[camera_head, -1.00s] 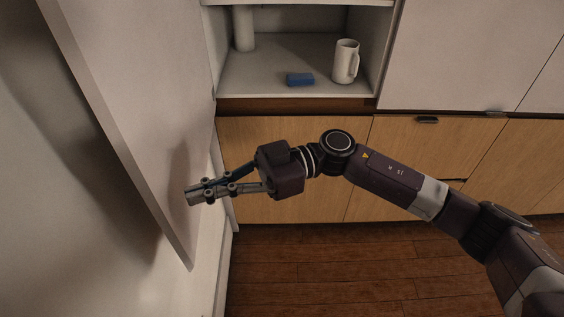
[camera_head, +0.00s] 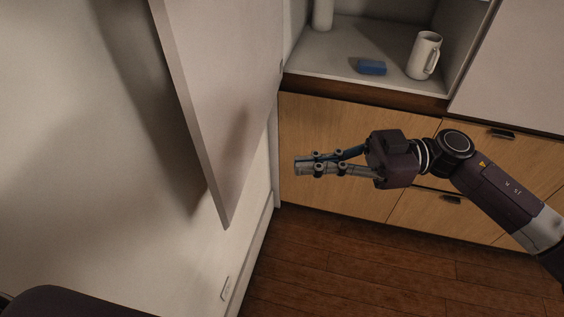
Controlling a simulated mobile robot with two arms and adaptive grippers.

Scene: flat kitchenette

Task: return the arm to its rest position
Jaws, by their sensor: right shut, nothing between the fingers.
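My right gripper (camera_head: 305,165) hangs in front of the wooden drawer fronts, its fingers pointing left. It is shut and empty. My right arm (camera_head: 490,185) reaches in from the lower right, bent at a dark round joint. The fingertips are apart from the open white cabinet door (camera_head: 225,110) to their left. My left gripper is not in view.
The open niche (camera_head: 340,62) above the drawers holds a white mug (camera_head: 424,55), a blue block (camera_head: 372,67) and a white cylinder (camera_head: 322,14), partly cut off. Drawer handles (camera_head: 450,199) stick out near my arm. The wooden floor (camera_head: 330,270) is clear.

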